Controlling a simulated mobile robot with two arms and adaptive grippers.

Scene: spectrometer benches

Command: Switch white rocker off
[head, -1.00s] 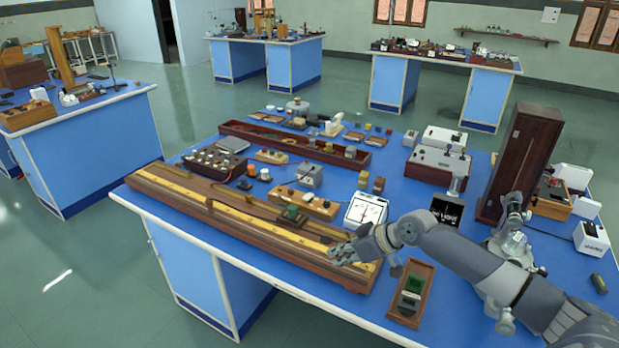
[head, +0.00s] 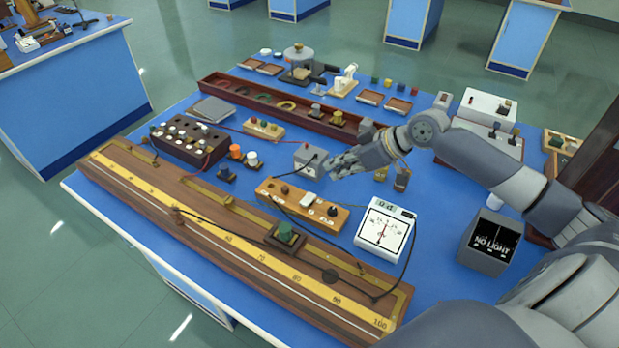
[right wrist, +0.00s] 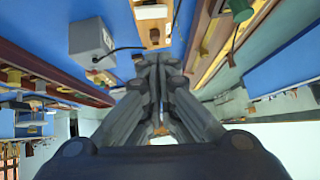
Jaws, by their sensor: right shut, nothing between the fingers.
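The white rocker (head: 308,200) sits on a narrow wooden block (head: 328,215) in the middle of the bench, between a dark red knob and further terminals. It also shows in the right wrist view (right wrist: 150,12) at the top. My right gripper (head: 332,170) is shut and empty. It is above the bench, behind and slightly right of the rocker in the head view, and apart from it. Its closed fingers (right wrist: 158,64) point toward the block in the right wrist view. Which way the rocker is tipped is too small to tell. My left gripper is not in view.
A grey box (head: 310,158) stands close to the right gripper. A long wooden metre bridge (head: 215,235) lies in front, with wires running to it. A white dial meter (head: 386,232) stands to the right of the block, and a dark "NO LIGHT" box (head: 488,242) further right.

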